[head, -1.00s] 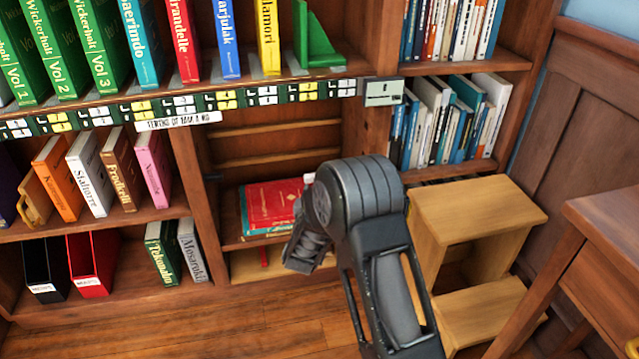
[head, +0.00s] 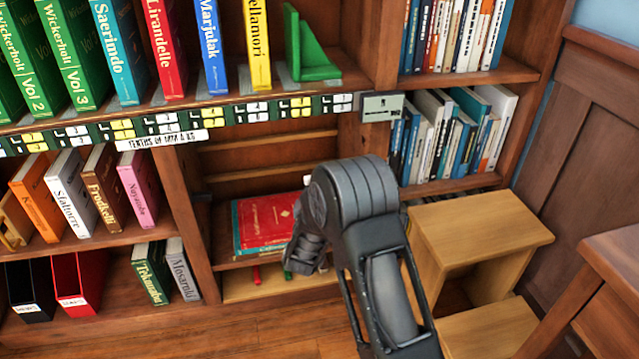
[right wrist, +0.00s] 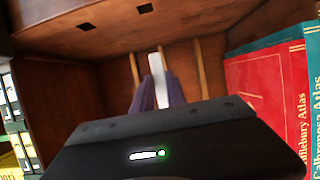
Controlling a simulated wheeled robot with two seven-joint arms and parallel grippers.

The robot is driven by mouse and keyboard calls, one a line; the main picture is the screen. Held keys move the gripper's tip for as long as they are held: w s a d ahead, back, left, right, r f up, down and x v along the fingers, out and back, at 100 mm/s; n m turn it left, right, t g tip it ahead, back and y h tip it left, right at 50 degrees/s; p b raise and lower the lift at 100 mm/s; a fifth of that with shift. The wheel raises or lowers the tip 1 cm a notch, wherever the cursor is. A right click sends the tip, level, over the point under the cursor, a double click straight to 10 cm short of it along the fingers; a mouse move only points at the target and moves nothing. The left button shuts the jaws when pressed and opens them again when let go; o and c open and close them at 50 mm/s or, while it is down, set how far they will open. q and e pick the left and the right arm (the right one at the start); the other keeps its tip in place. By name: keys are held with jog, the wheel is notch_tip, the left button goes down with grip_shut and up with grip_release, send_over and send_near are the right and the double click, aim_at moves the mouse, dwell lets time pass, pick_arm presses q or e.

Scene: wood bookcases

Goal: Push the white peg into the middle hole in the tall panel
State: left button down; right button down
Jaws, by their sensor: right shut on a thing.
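In the right wrist view, my right gripper (right wrist: 159,90) is shut on the white peg (right wrist: 161,80), which sticks out beyond the purplish fingers. The tall panel (right wrist: 115,25) is the wooden upright along the top of that view, with two dark square holes, one (right wrist: 85,26) at left and one (right wrist: 145,8) near the top edge. Any other hole is out of view. The peg is apart from both visible holes. In the head view, my arm hides the gripper; a small white bit (head: 306,180) shows beside it, perhaps the peg. My left gripper is not in view.
A step stool (head: 480,230) stands at right. The shelf edge with label cards (head: 180,122) runs above the bay.

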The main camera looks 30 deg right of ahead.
jog(key=shift+s+d, duration=0.3)
jog(key=shift+d, duration=0.6)
jog(key=shift+s+d, duration=0.3)
jog(key=shift+d, duration=0.6)
jog(key=shift+s+d, duration=0.3)
jog(key=shift+d, duration=0.6)
jog(key=shift+p, duration=0.6)
jog(key=shift+s+d, duration=0.25)
jog(key=shift+d, duration=0.4)
jog(key=shift+s+d, duration=0.2)
jog(key=shift+d, duration=0.45)
jog(key=shift+s+d, duration=0.25)
jog(key=shift+d, duration=0.4)
jog(key=c, duration=1.3)
grip_release()
jog(key=shift+d, duration=0.1)
jog(key=shift+r, duration=0.1)
